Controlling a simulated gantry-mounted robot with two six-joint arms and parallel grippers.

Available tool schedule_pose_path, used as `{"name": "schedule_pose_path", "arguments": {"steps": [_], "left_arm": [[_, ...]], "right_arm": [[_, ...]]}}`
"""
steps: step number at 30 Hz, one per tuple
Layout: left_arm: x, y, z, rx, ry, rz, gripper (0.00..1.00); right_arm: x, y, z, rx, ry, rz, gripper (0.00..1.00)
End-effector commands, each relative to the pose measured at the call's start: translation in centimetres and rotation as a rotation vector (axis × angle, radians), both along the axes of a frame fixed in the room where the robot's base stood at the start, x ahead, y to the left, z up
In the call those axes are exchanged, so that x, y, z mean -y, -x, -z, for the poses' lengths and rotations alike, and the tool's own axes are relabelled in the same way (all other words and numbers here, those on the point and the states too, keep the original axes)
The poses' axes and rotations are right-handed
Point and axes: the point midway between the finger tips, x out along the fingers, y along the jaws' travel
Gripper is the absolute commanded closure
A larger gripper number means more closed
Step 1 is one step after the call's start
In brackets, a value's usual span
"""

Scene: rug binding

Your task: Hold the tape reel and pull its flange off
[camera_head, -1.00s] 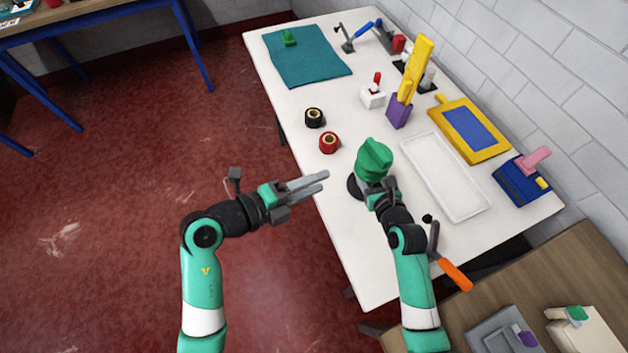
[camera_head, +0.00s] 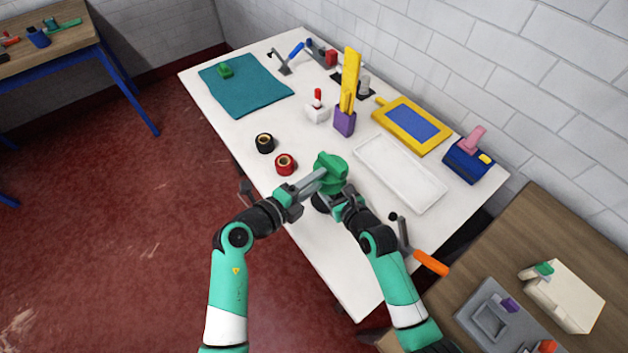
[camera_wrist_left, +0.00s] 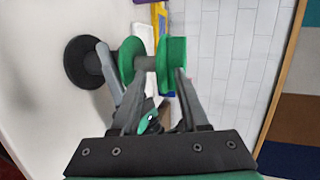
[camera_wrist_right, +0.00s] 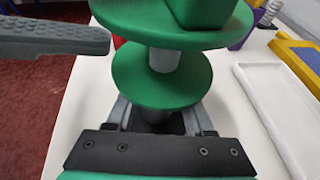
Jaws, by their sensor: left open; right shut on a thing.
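The green tape reel (camera_head: 330,172) stands upright near the table's front edge, above a dark round base. In the right wrist view its upper flange (camera_wrist_right: 165,22), with a green block on top, and lower flange (camera_wrist_right: 162,78) sit on a grey hub (camera_wrist_right: 164,60). My right gripper (camera_wrist_right: 158,112) is shut on the reel below the lower flange; its fingertips are partly hidden there. My left gripper (camera_head: 318,178) is open at the reel's left side. In the left wrist view its fingers lie either side of the reel (camera_wrist_left: 150,64); I cannot tell whether they touch it.
A red roll (camera_head: 285,164) and a black roll (camera_head: 265,143) lie left of the reel. A white tray (camera_head: 436,204) lies to its right. A purple holder (camera_head: 345,123) stands behind. An orange-handled tool (camera_head: 431,263) lies at the near right edge. The front table corner is clear.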

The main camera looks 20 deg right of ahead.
Motion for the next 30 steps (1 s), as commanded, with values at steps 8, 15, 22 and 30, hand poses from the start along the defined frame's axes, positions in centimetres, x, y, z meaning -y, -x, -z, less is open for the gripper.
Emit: {"name": "schedule_pose_path", "arguments": {"steps": [8, 15, 22, 30], "left_arm": [[-0.01, 0.00, -0.01, 0.000, 0.000, 0.000, 0.70], [-0.01, 0.01, -0.02, 0.000, 0.000, 0.000, 1.00], [-0.03, 0.02, 0.03, -0.001, -0.001, 0.000, 0.99], [-0.03, 0.03, 0.05, -0.002, 0.000, 0.001, 1.00]], "right_arm": [[0.00, 0.00, 0.00, 0.000, 0.000, 0.000, 1.00], [-0.01, 0.00, -0.01, 0.000, 0.000, 0.000, 1.00], [-0.01, 0.00, -0.01, 0.000, 0.000, 0.000, 1.00], [-0.01, -0.01, -0.02, 0.000, 0.000, 0.000, 1.00]]}}
